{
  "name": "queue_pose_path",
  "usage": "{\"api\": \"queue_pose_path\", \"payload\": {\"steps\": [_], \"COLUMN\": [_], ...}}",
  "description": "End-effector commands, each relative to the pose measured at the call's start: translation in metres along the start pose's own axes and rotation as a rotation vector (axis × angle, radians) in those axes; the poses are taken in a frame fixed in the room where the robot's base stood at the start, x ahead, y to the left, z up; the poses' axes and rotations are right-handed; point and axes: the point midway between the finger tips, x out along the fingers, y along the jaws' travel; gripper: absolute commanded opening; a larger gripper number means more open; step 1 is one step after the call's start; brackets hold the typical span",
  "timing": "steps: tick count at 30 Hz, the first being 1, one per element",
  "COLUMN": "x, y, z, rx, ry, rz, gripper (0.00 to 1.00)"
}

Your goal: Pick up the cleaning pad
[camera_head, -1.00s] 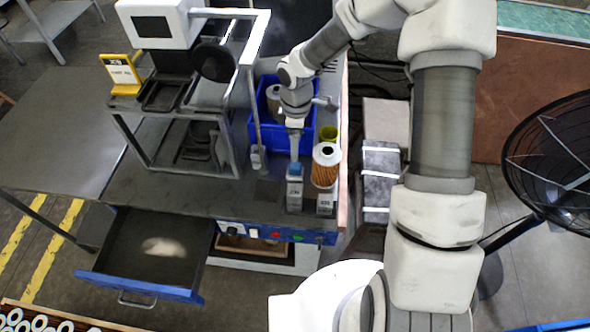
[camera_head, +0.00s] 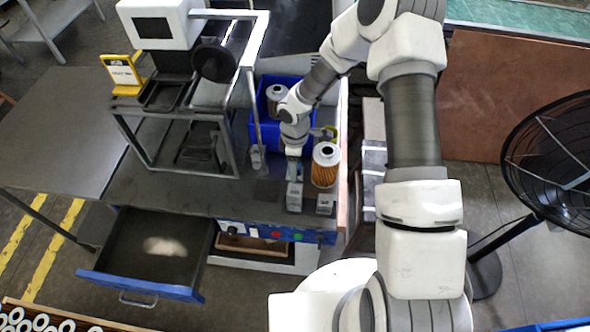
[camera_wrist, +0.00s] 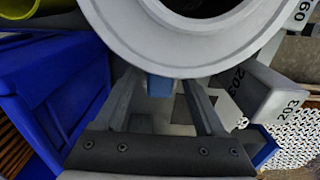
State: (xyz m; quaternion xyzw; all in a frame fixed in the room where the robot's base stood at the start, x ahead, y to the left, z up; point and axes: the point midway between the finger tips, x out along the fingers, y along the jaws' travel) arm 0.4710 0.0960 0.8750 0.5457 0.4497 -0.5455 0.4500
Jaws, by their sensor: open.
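I cannot clearly make out a cleaning pad. A pale, soft-edged patch (camera_head: 163,246) lies in the open drawer; I cannot tell whether it is a pad or light. My gripper (camera_head: 294,172) is over the bench, just behind a small grey box, well right of the drawer. In the wrist view its fingers (camera_wrist: 160,98) are apart. A small blue piece (camera_wrist: 160,85) shows between them, partly hidden by a large pale ring; I cannot tell what it is or whether it is touched.
An orange pleated cartridge (camera_head: 325,170) stands close right of my gripper. Grey boxes (camera_head: 294,195) stand at the bench's front, one marked 203 in the wrist view (camera_wrist: 280,105). A blue crate (camera_head: 265,130) is behind. The blue-fronted drawer (camera_head: 135,288) is pulled out. A fan (camera_head: 555,160) stands right.

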Motion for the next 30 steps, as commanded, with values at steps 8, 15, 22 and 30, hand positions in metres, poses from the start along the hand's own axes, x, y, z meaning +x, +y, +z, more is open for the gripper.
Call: {"api": "queue_pose_path", "payload": {"steps": [8, 15, 22, 30], "x": [0.0, 0.0, -0.001, -0.025], "y": [0.0, 0.0, 0.0, 0.001], "z": [0.0, 0.0, 0.0, 0.001], "rx": [0.0, 0.001, 0.001, 0.002], "ry": [0.0, 0.0, 0.0, 0.001], "rz": [0.0, 0.0, 0.0, 0.003], "gripper": [0.35, 0.0, 0.0, 0.0]}}
